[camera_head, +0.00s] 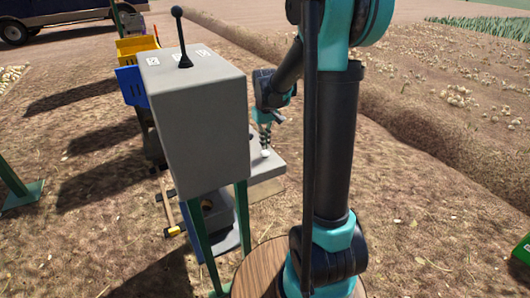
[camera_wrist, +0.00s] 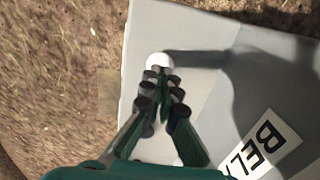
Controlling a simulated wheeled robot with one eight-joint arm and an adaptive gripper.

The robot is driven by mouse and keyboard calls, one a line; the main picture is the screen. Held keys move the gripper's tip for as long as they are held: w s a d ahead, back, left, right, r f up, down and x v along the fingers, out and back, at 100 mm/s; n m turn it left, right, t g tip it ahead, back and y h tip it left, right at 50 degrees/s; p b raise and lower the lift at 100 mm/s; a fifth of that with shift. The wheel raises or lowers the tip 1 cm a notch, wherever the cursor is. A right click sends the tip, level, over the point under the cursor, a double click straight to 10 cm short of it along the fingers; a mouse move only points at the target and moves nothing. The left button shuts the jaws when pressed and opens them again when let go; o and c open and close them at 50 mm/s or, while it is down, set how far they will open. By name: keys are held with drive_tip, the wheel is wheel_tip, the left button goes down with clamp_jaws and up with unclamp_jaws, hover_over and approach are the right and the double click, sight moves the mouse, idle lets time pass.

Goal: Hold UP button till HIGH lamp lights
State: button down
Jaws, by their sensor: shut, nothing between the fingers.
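My gripper (camera_head: 265,143) is shut and empty, in front of the grey panel (camera_head: 268,166) behind the tall grey box. In the wrist view, its fingertips (camera_wrist: 161,76) reach the lower edge of a round white knob or button (camera_wrist: 159,61) on the panel (camera_wrist: 200,30). I cannot tell whether they touch it. The same white part shows small in the head view (camera_head: 266,154). No label reading UP or HIGH is legible, and I cannot make out a lit lamp.
The grey box (camera_head: 198,120) stands on green legs, with a black lever (camera_head: 181,38) and small white labels on top. Blue (camera_head: 131,87) and yellow (camera_head: 137,48) bins stand behind it. A round wooden top (camera_head: 262,272) is near my arm's base. Open soil lies left.

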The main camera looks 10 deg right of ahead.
sight(265, 152)
drive_tip(key=shift+f, duration=0.15)
drive_tip(key=shift+f, duration=0.35)
drive_tip(key=shift+f, duration=0.75)
idle(0.3)
drive_tip(key=shift+r, duration=3.55)
drive_tip(key=s+d+f+m+t, duration=0.1)
drive_tip(key=s+f, duration=0.3)
drive_tip(key=s, duration=0.7)
drive_tip(key=s+d+f+m+t, duration=0.2)
drive_tip(key=s+f, duration=0.3)
drive_tip(key=s, duration=0.6)
drive_tip(key=shift+d+m+t, duration=0.3)
drive_tip(key=shift+d+t, duration=0.25)
drive_tip(key=shift+t, duration=0.05)
